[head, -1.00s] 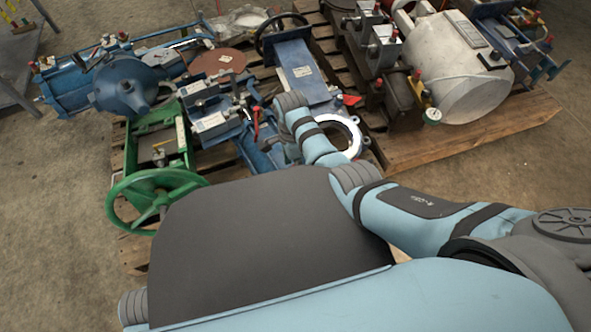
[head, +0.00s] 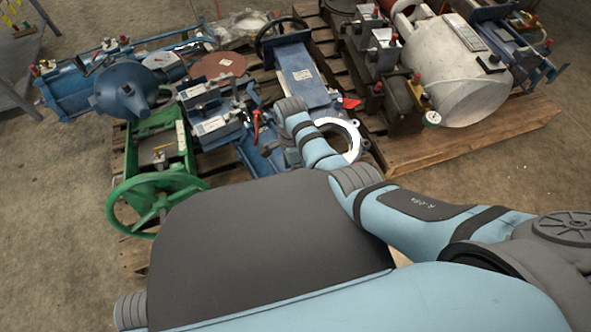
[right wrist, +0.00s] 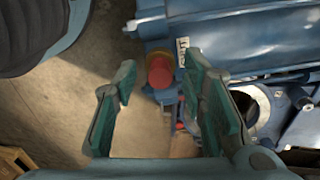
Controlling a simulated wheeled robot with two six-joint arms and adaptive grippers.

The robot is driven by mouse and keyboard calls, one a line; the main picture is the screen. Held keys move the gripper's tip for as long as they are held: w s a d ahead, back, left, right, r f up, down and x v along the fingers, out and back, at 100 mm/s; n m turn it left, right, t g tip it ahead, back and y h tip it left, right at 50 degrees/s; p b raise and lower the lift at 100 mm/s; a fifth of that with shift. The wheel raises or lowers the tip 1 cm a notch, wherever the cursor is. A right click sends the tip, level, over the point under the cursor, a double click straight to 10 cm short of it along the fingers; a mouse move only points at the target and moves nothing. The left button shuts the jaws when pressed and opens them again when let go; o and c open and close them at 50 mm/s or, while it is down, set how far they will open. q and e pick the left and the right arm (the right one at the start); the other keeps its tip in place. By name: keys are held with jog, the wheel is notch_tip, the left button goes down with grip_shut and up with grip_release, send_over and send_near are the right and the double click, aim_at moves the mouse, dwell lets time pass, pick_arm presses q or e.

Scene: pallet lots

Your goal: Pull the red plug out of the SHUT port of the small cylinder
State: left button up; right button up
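The red plug (right wrist: 160,70) shows in the right wrist view, a round red cap seen nearly end-on on a blue body (right wrist: 235,45). A small white label (right wrist: 183,52) sits just right of it; its lettering is too small to read surely. My right gripper (right wrist: 160,66) is open, with one green-padded finger left of the plug and one right of it. The plug appears between the fingertips, without clear contact. In the head view my right wrist reaches over the pallet and its fingers cannot be made out. My left gripper is not in view.
In the head view a green handwheel (head: 158,205) stands at the pallet's left front. A blue plate valve (head: 300,75) and a white ring (head: 345,132) lie beside my right wrist. A large white cylinder (head: 455,80) sits on the right pallet. Bare floor lies left.

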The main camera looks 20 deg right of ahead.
dwell(0.6)
jog(key=shift+c, duration=0.4)
grip_shut()
jog(key=shift+r+p, duration=0.1)
jog(key=shift+p, duration=0.2)
jog(key=shift+w+r+p, duration=0.15)
jog(key=shift+r+p, duration=1.25)
jog(key=shift+r, duration=0.05)
jog(key=shift+w+r+p, duration=0.1)
jog(key=shift+r+p, duration=1.3)
jog(key=shift+r, duration=0.05)
